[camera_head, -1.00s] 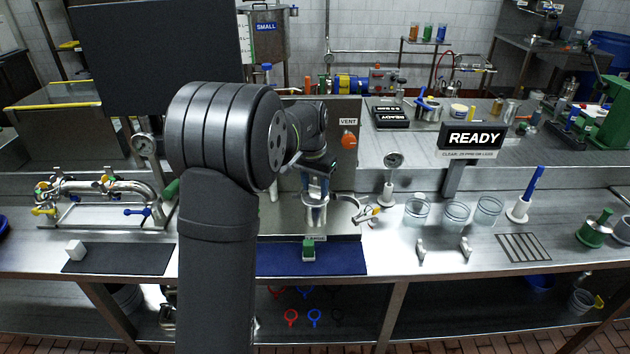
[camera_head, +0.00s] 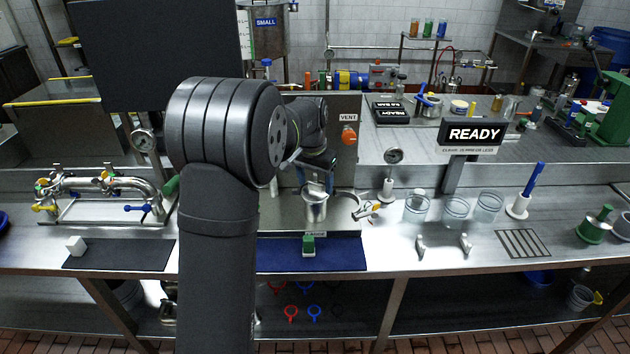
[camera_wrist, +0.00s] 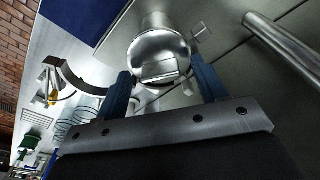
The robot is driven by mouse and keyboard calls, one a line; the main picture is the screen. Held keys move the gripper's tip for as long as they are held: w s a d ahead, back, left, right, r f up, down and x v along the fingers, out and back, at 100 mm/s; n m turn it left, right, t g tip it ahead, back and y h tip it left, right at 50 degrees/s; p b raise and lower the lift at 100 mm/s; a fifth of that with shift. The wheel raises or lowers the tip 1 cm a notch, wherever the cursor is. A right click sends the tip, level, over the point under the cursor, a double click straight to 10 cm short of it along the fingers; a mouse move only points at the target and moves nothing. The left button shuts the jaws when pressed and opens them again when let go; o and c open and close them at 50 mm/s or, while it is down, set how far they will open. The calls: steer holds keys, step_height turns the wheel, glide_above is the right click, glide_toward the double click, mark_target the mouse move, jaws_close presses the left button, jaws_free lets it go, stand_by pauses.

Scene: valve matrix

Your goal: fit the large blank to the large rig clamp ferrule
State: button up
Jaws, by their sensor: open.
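The large rig clamp ferrule (camera_head: 314,210) is the top of an upright shiny metal pipe at the back of the blue mat. In the wrist view a round shiny metal face with a flat tab, apparently the large blank (camera_wrist: 158,60), covers the top of this pipe (camera_wrist: 158,20). I cannot tell whether it sits fully flush. My gripper (camera_head: 315,187) is just above the pipe. In the wrist view its two blue fingers (camera_wrist: 164,84) are open, one on each side of the tab. The curved clamp (camera_wrist: 78,80) hangs open beside the pipe.
A green-topped block (camera_head: 308,245) stands on the blue mat (camera_head: 340,255). Several glass beakers (camera_head: 455,210) stand to the right, beyond the clamp's wing handle (camera_head: 370,209). A pipe assembly (camera_head: 100,190) stands at the left. A READY sign (camera_head: 475,134) stands behind the beakers.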

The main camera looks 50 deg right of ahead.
step_height(320, 180, up, 17)
steer(key=a, duration=0.2)
steer(key=shift+s+r, duration=0.15)
steer(key=shift+s, duration=0.1)
stand_by(0.3)
steer(key=f, duration=0.5)
steer(key=d+f, duration=0.1)
steer(key=f, duration=0.5)
steer(key=d+f, duration=0.1)
steer(key=f, duration=0.5)
steer(key=shift+w+f, duration=0.2)
steer(key=shift+w, duration=0.05)
steer(key=shift+r, duration=0.3)
